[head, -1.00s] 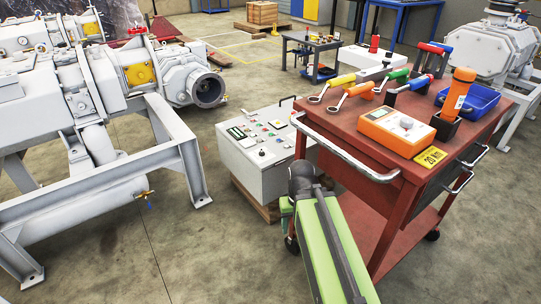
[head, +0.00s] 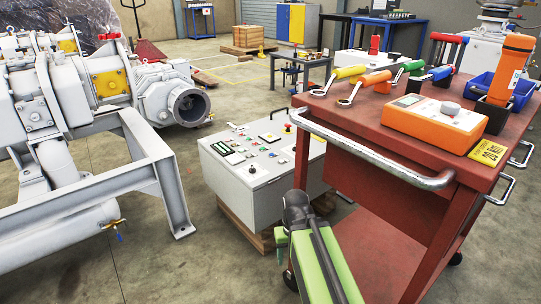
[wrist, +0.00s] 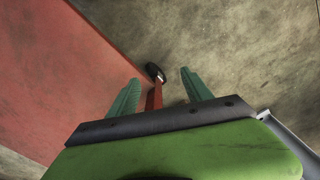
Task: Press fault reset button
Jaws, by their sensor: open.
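The grey control box (head: 256,190) stands on a wooden pallet in the middle of the head view, its sloped top panel (head: 262,150) facing up with several small buttons, switches and displays. Which one is the fault reset button is too small to tell. My arm, green with a dark joint, reaches up from the bottom in front of the box and beside the red cart. In the wrist view my gripper (wrist: 161,88) is open and empty, its two green fingers apart, pointing at the floor. The control panel does not show in the wrist view.
The red tool cart (head: 392,170) stands close on the right, with wrenches, an orange tester (head: 434,121) and a blue bin on top. Its metal handle (head: 375,152) juts toward my arm. A grey vacuum pump on a steel frame (head: 160,165) fills the left. Concrete floor lies between.

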